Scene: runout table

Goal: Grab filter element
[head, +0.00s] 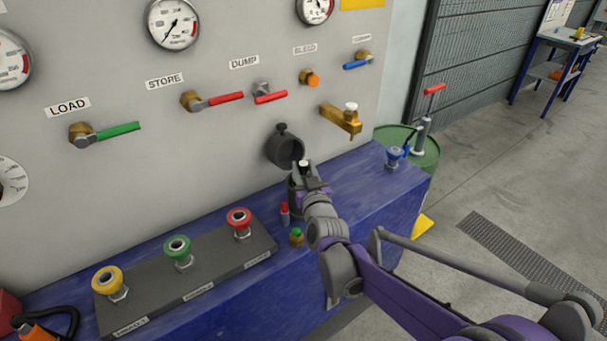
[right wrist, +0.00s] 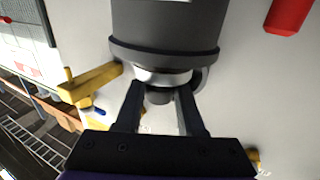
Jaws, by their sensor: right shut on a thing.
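My right gripper (head: 304,166) is at the panel, just below and right of the dark round filter housing (head: 284,148). A small pale top, seemingly the filter element, shows between the fingertips in the head view. In the right wrist view the two fingers (right wrist: 160,100) are closed around the pale collar of the filter element (right wrist: 160,75). It sits at the mouth of a dark grey cup (right wrist: 165,30), and most of it is hidden. The cup also shows partly behind my gripper in the head view. My left gripper is not in view.
A small red-topped item (head: 284,212) and a green-topped fitting (head: 296,236) stand left of my right gripper on the blue bench (head: 380,190). A brass tap (head: 341,120) juts from the panel at right.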

